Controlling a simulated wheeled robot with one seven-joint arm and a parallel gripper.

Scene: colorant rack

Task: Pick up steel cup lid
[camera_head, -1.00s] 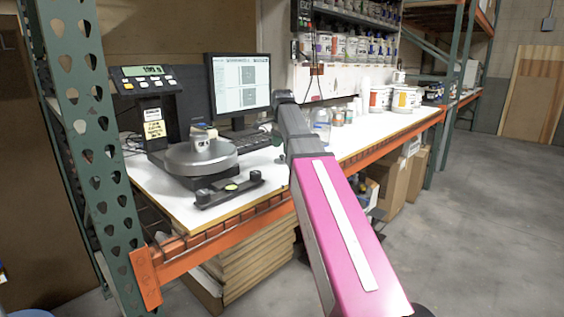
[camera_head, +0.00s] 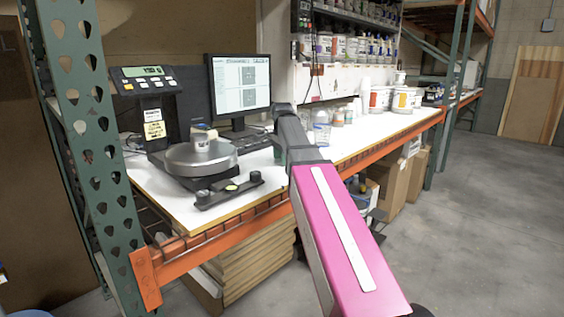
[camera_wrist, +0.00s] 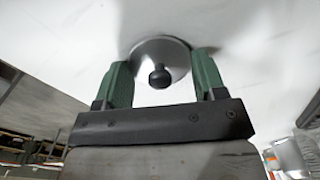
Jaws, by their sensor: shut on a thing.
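The steel cup lid (camera_wrist: 178,62) is a shiny round disc with a black ball knob, seen near the middle of the wrist view. My gripper (camera_wrist: 164,62) has its two green fingers on either side of the lid and is shut on it. The white surface shows behind the lid; whether the lid touches it I cannot tell. In the head view, a green part of my gripper (camera_head: 279,151) shows beside my arm over the white bench, right of the keyboard. My arm hides most of the gripper there, and I cannot make out the lid.
The white bench (camera_head: 172,203) holds a round scale (camera_head: 200,160) with a small container, a monitor (camera_head: 241,86) and a keyboard (camera_head: 251,143). A clear bottle (camera_head: 321,128) and white tubs (camera_head: 403,101) stand right of my arm. A green rack post (camera_head: 75,120) rises at left.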

